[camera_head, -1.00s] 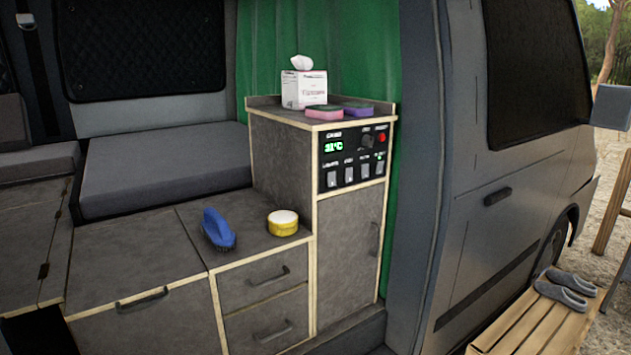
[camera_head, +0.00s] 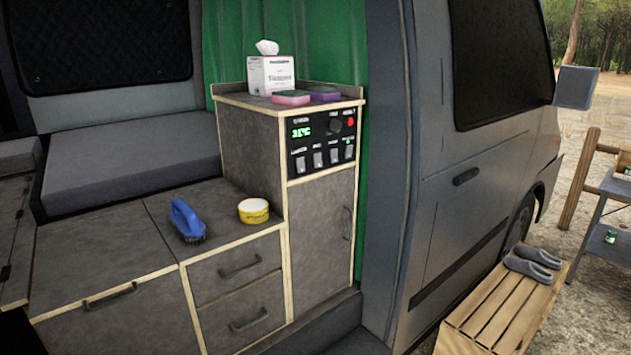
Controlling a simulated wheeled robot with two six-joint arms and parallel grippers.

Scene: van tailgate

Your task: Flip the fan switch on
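A black control panel (camera_head: 321,141) is set into the upper front of the tall grey cabinet (camera_head: 250,150). It has a green display reading about 31°C (camera_head: 301,132), a dark round knob (camera_head: 335,126), a red button or light (camera_head: 350,122) and a row of several light rocker switches (camera_head: 317,159). The labels are too small to read surely, so I cannot tell which switch is the fan's. A small green light (camera_head: 348,142) shows above the rightmost switch. Neither of my grippers is in view.
A tissue box (camera_head: 271,75) and two sponges (camera_head: 291,97) stand on the cabinet top. A blue brush (camera_head: 187,220) and a yellow tub (camera_head: 253,211) sit on the lower counter. A slatted crate (camera_head: 507,305) with grey slippers (camera_head: 532,260) stands on the right. The space before the panel looks clear.

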